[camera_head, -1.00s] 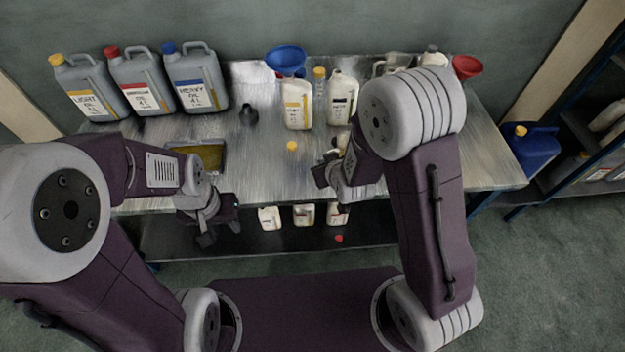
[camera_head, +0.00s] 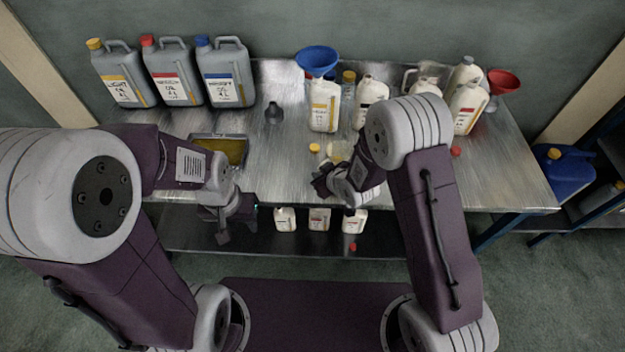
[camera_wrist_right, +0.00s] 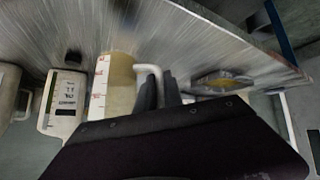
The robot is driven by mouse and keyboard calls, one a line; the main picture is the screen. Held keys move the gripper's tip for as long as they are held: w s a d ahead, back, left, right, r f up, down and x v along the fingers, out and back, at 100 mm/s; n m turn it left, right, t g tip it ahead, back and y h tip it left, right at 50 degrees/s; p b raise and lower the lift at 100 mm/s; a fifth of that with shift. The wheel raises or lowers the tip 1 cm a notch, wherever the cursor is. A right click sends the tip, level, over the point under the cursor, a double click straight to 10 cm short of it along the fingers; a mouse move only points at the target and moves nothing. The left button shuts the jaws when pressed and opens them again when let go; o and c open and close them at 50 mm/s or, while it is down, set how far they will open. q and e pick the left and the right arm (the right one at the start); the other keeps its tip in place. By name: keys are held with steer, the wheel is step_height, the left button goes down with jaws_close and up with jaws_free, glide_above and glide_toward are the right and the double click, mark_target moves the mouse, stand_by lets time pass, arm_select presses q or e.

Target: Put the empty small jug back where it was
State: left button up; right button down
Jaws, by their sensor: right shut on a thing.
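The small jug (camera_wrist_right: 120,85) is a translucent, yellowish measuring jug with red marks on its side and a pale handle. My right gripper (camera_wrist_right: 160,90) is shut on that handle in the right wrist view. In the head view the jug (camera_head: 340,150) shows as a pale shape above the table, partly hidden behind my right gripper (camera_head: 325,185). I cannot tell how high it is above the tabletop. My left gripper (camera_head: 236,230) hangs empty at the table's front edge, near the tray, its fingers apart.
Large grey oil cans (camera_head: 175,75) stand at the back left. A tray of yellowish oil (camera_head: 220,150) lies at the front left. A bottle (camera_head: 324,105) carries a blue funnel (camera_head: 316,60). White bottles and a red funnel (camera_head: 503,82) stand at the right. Small bottles (camera_head: 320,219) sit on the lower shelf.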

steer(key=a, duration=0.1)
steer(key=w+a+f, duration=0.1)
steer(key=shift+w+a+f, duration=0.3)
steer(key=shift+a+f, duration=0.1)
steer(key=shift+f, duration=2.05)
steer(key=c, duration=1.5)
jaws_free()
steer(key=shift+f, duration=0.1)
steer(key=shift+p, duration=0.3)
steer(key=v, duration=1.2)
steer(key=shift+b, duration=0.4)
